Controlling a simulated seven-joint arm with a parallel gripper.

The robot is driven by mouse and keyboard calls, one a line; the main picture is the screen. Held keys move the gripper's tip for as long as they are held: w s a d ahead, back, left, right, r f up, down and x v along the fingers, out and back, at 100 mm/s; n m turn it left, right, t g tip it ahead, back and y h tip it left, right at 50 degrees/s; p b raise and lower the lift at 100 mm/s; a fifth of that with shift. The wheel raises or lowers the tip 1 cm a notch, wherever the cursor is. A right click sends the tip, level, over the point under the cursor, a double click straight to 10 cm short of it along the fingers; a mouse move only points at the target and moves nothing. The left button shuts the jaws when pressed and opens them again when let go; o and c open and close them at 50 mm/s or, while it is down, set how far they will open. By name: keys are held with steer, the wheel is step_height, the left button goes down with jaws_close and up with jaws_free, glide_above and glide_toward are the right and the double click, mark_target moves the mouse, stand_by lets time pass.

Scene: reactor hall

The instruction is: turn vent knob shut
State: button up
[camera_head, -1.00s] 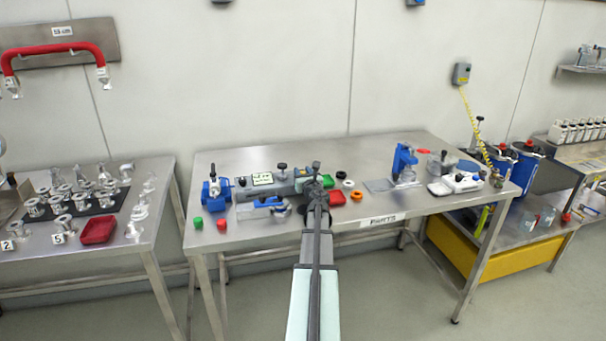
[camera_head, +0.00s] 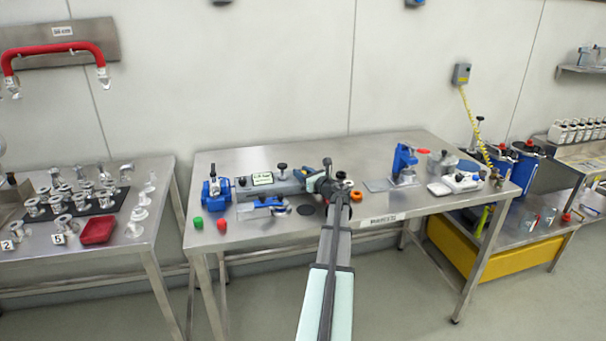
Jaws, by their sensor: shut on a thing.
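A grey metal device (camera_head: 232,189) with a greenish label lies along the back of the left half of the steel table. A dark knob on a stem (camera_head: 282,167) stands on its top, apart from my gripper. My gripper (camera_head: 309,181) is at the device's right end, low and close to it. It is shut on what seems to be the vent knob there. The fingertips and the knob between them are too small and too covered by my wrist to make out clearly.
A blue clamp-like fixture (camera_head: 216,191), a green cap (camera_head: 198,223) and a red cap (camera_head: 222,225) stand left. A black disc (camera_head: 305,210) lies before the device. A blue stand (camera_head: 404,161) is farther right.

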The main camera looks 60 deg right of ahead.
stand_by(0.3)
steer(key=o, duration=0.9)
steer(key=shift+o, duration=0.2)
steer(key=shift+s, duration=0.1)
steer(key=v, duration=1.3)
steer(key=shift+s+a, duration=0.2)
steer(key=shift+s, duration=0.1)
